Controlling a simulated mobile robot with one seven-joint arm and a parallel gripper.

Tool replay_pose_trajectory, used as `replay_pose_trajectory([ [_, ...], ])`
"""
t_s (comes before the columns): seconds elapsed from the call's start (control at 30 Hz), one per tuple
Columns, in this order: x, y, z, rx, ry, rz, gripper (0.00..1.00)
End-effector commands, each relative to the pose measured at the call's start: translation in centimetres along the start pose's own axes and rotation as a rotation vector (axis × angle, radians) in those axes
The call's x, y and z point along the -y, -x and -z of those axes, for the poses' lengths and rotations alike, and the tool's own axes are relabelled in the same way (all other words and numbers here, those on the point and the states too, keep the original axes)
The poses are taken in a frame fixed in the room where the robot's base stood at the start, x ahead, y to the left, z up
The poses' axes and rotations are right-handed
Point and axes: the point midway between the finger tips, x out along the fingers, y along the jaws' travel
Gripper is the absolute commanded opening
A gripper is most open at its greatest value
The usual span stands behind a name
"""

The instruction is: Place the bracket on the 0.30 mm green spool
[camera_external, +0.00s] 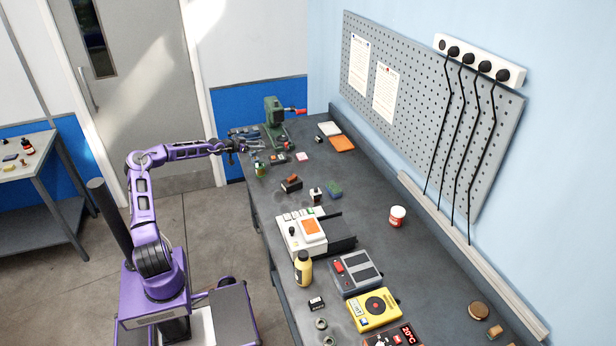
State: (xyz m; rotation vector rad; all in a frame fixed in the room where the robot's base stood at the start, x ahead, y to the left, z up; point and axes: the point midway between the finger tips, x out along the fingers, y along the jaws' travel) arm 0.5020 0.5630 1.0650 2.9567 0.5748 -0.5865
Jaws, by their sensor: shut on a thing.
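My gripper (241,147) is at the far left end of the dark bench, above its left edge. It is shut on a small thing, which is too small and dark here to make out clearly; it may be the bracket. A small green spool-like thing (260,169) stands on the bench just below and to the right of my gripper, apart from it. Its size label cannot be read from here.
A green machine with a red handle (274,118) stands behind my gripper. Small parts (278,158) lie beside the spool-like thing. A white device with an orange panel (302,232), a yellow bottle (303,268) and a red-and-white cup (397,217) stand nearer. The bench's right middle is mostly clear.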

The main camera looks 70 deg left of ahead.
Motion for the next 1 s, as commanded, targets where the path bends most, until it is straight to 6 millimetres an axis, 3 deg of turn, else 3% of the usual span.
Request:
replay_pose_trajectory([
  [0.3, 0.4, -1.9, -4.9, 0.002, 0.003, 0.006, 0.01],
  [0.7, 0.4, -3.5, -8.8, 0.001, 0.004, 0.005, 0.01],
  [1.0, 0.5, -3.7, -9.3, 0.000, 0.003, 0.007, 0.01],
])
